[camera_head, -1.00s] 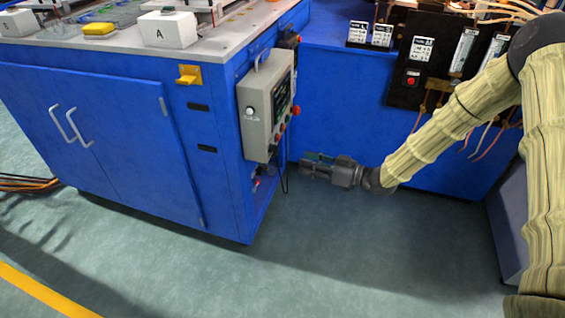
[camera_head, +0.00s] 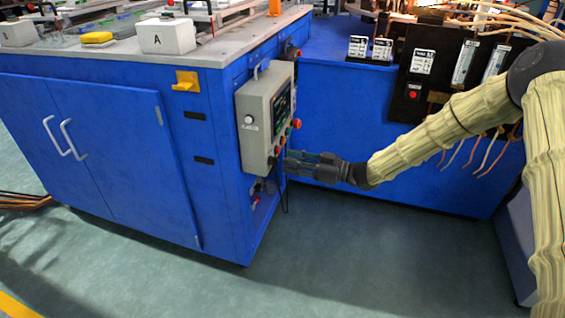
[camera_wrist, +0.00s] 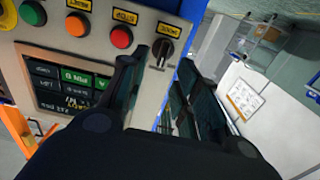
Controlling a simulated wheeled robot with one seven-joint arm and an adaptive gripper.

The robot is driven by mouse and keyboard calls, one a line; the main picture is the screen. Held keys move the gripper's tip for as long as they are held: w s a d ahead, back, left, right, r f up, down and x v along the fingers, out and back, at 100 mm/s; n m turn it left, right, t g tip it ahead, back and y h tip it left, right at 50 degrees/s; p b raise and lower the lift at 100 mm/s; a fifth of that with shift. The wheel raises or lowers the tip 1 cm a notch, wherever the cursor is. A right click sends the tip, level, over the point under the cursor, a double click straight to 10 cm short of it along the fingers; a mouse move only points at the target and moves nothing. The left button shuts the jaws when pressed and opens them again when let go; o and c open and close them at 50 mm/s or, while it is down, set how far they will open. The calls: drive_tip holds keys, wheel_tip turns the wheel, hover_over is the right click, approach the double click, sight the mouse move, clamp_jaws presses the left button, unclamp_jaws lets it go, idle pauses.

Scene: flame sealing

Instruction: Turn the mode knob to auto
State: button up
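The grey control box (camera_head: 252,128) hangs on the corner of the blue cabinet. In the wrist view its face shows a black rotary knob (camera_wrist: 163,47) below a yellow label (camera_wrist: 169,29); I cannot read the knob's setting. The knob sits at the end of a row, beside a red button (camera_wrist: 121,37). My gripper (camera_head: 292,162) is low beside the box in the head view, pointing toward it. In the wrist view my gripper (camera_wrist: 177,75) has its two dark fingers apart with nothing between them. The knob is just beyond the left finger's tip, apparently untouched.
An orange button (camera_wrist: 78,25), a green button (camera_wrist: 33,12) and a screen (camera_wrist: 70,88) share the panel. In the head view, the blue bench (camera_head: 345,120) stands behind my gripper. The floor (camera_head: 370,255) in front is clear.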

sight(275, 161)
drive_tip(key=shift+x, duration=1.85)
clamp_jaws()
